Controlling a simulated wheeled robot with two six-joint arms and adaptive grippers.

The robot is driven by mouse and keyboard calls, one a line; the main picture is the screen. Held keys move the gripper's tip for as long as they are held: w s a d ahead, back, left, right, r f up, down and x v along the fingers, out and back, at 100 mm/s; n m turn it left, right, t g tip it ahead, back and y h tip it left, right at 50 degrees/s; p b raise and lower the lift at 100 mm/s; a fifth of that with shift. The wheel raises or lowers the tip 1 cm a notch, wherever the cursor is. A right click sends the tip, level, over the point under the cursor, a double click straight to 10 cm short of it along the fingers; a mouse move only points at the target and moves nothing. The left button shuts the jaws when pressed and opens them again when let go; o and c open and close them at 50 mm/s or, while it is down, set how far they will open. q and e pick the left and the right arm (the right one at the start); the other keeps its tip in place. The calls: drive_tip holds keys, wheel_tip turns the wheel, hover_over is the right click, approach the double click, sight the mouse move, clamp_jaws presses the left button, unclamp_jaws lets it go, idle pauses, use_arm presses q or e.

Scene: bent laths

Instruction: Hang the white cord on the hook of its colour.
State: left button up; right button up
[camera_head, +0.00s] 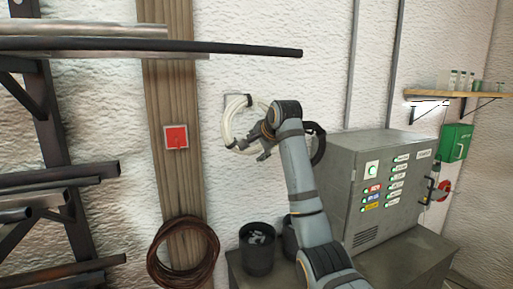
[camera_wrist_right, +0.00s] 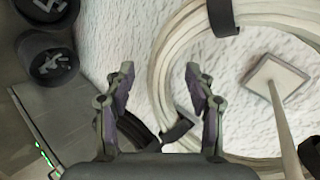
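The white cord (camera_head: 235,128) is a coil with dark ties, near the wall in the middle of the head view. In the right wrist view the coil (camera_wrist_right: 165,70) rings a pale square hook plate (camera_wrist_right: 275,78), whose peg (camera_wrist_right: 288,130) comes out toward the camera and seems to pass through the ring. I cannot tell whether the peg bears the coil. My left gripper is not in view.
A red hook plate (camera_head: 176,137) is on the wooden post. A brown coil (camera_head: 183,255) hangs low on it. A dark coil (camera_head: 319,146) shows behind my right arm. A grey cabinet (camera_head: 390,190) stands at right, a black bin (camera_head: 257,255) below. Pipes (camera_head: 250,49) jut from the left.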

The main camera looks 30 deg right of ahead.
drive_tip(key=v, duration=1.2)
drive_tip(key=shift+d, duration=0.1)
drive_tip(key=shift+w+f, duration=0.1)
drive_tip(key=shift+f, duration=0.05)
